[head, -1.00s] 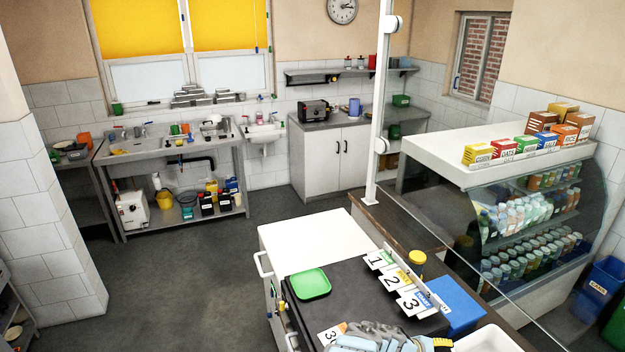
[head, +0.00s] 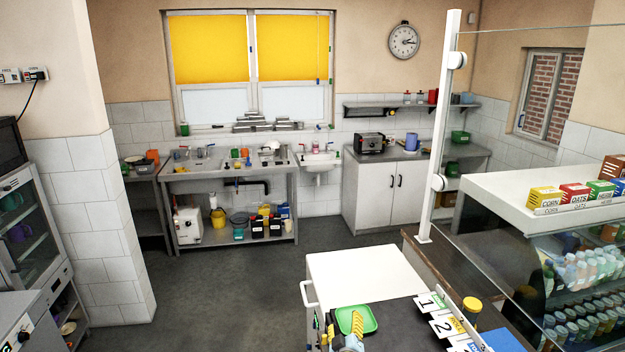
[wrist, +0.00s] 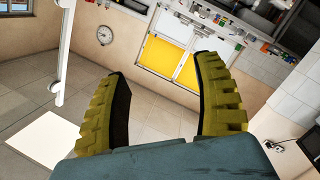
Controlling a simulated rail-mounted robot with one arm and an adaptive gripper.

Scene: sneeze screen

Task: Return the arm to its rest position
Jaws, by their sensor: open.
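My gripper (wrist: 162,68) shows in the wrist view with two yellow ridged fingers spread wide apart. Nothing is between them. In the head view, only a small part of my gripper (head: 352,328) shows at the bottom edge, with a yellow finger in front of the green tray (head: 369,319). The rest of my arm is below the picture.
A white-topped trolley (head: 365,268) and a dark counter with number cards (head: 430,302) and a yellow-lidded jar (head: 471,305) lie near my gripper. A glass screen on a white post (head: 444,130) and a display case (head: 510,200) stand to the right. The floor (head: 240,285) at left is clear.

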